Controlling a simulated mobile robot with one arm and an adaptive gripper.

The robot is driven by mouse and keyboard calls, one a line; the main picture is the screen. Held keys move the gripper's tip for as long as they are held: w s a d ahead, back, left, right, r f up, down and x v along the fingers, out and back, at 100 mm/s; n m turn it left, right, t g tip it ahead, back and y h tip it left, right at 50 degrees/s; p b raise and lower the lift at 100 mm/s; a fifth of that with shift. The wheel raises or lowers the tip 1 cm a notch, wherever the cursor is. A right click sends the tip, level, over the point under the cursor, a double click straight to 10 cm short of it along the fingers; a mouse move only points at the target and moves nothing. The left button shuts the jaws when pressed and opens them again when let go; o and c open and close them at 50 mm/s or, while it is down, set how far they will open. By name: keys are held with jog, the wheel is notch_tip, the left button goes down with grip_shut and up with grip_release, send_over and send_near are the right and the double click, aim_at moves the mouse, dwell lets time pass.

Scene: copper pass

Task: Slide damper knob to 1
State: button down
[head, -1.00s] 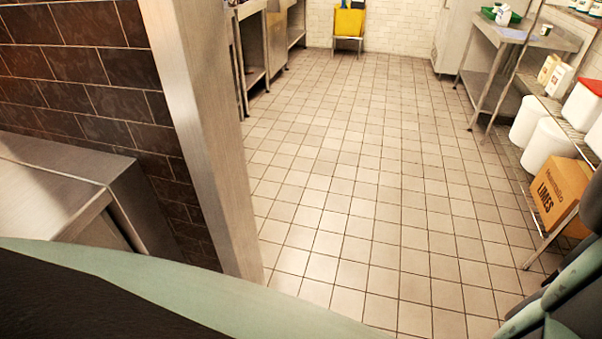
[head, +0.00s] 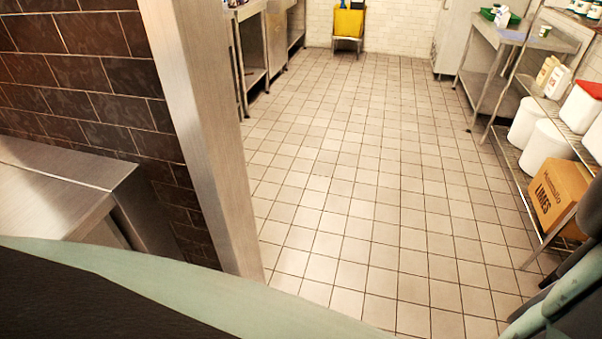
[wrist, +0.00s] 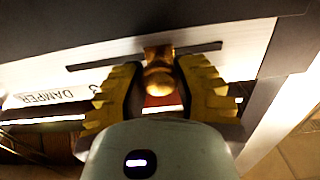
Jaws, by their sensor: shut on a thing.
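In the wrist view, a brass damper knob (wrist: 158,80) sits in a dark horizontal slot (wrist: 105,62) on a pale metal panel. Slot shows on both sides of the knob, with the longer part to the left. My gripper (wrist: 160,88) has its yellow ridged fingers on either side of the knob and is shut on it. A label reading DAMPER (wrist: 42,97) is on the panel at the left, partly hidden by the left finger. No number 1 is readable. The head view does not show the knob or my gripper.
In the head view, a tiled wall with a steel post (head: 200,130) stands at the left beside a steel counter (head: 60,190). A wire rack (head: 535,185) with tubs and a limes box (head: 557,197) stands at the right. The tiled floor (head: 350,190) between is clear.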

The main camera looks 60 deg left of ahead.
jog(key=c, duration=0.6)
grip_release()
jog(key=shift+c, duration=0.2)
jog(key=v, duration=1.2)
jog(key=shift+w, duration=0.1)
